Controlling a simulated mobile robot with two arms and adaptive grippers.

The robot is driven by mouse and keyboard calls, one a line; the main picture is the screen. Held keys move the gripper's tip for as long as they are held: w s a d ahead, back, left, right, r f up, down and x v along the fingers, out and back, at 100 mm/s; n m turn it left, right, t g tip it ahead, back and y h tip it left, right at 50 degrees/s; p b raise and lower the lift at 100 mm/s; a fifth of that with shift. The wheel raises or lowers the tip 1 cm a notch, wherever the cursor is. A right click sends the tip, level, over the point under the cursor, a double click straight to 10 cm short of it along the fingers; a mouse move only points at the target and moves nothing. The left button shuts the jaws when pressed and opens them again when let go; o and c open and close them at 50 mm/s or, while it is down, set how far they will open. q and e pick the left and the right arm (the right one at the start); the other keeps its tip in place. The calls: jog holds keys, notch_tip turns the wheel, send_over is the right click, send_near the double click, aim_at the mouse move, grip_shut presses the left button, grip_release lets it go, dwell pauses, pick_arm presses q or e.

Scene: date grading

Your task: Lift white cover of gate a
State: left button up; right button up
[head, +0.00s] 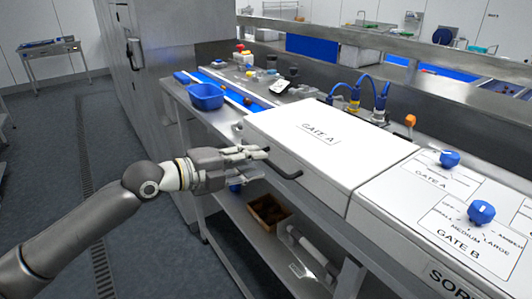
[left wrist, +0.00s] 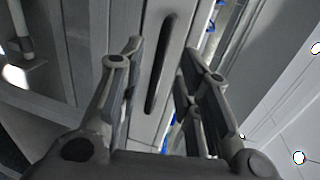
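The white cover of gate A (head: 320,150) lies closed on the machine, labelled "GATE A". A dark bar handle (head: 287,168) is on its front edge. The handle also shows in the left wrist view (left wrist: 161,65), lying between the two fingers, with a gap on each side. My left gripper (head: 264,162) is open and empty, just in front of the handle. No contact with the handle is visible. My right gripper is not in view.
The gate B panel (head: 455,240) with blue knobs (head: 481,212) adjoins the cover at the right. A blue bin (head: 206,96) stands at the conveyor beyond. A brown box (head: 268,212) is on the shelf below. The floor at left is clear.

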aim_at(264, 161)
pick_arm(q)
jog(key=shift+p+x, duration=0.7)
jog(key=shift+x, duration=1.45)
grip_shut()
